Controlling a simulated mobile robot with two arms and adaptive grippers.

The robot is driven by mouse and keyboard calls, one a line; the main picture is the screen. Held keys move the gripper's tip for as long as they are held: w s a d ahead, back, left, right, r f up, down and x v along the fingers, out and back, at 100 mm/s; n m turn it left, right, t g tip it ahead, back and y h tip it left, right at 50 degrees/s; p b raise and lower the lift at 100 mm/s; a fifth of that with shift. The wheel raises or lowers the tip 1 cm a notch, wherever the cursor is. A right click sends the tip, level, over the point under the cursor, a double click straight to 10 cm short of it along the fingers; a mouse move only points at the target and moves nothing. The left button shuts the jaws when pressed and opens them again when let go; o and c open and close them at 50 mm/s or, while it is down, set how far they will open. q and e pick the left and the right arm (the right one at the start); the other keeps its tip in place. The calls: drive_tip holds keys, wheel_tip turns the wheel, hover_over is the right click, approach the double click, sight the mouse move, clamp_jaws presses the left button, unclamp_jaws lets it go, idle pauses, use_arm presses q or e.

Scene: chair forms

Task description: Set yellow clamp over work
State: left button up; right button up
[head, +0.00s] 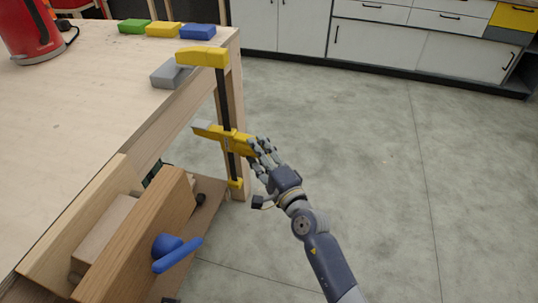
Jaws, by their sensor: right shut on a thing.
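A yellow clamp (241,143) with a dark bar stands upright at the right edge of the wooden workbench (85,90). Its upper yellow jaw (203,56) reaches left above a grey block (171,74) on the bench top; I cannot tell if they touch. Its lower sliding jaw is below the level of the top, beside the bench. My right gripper (262,153) is shut on the clamp at the sliding jaw, from the right. My left gripper is not in view.
Green (134,26), yellow (163,29) and blue (198,31) blocks lie at the back edge of the bench. A red kettle-like object (32,30) stands at the far left. A wooden vise (135,240) with a blue handle (177,255) juts out in front. Open floor lies to the right, cabinets behind.

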sight(242, 149)
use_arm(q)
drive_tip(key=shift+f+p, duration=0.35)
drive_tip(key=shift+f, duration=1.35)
use_arm(e)
drive_tip(key=shift+w+a+r, duration=0.1)
drive_tip(key=shift+w+a, duration=0.15)
drive_tip(key=shift+a, duration=0.45)
drive_tip(key=shift+w+a+r, duration=0.1)
drive_tip(key=shift+w+a, duration=0.1)
drive_tip(key=shift+a, duration=0.55)
drive_tip(key=shift+w+a, duration=0.25)
drive_tip(key=shift+a, duration=0.45)
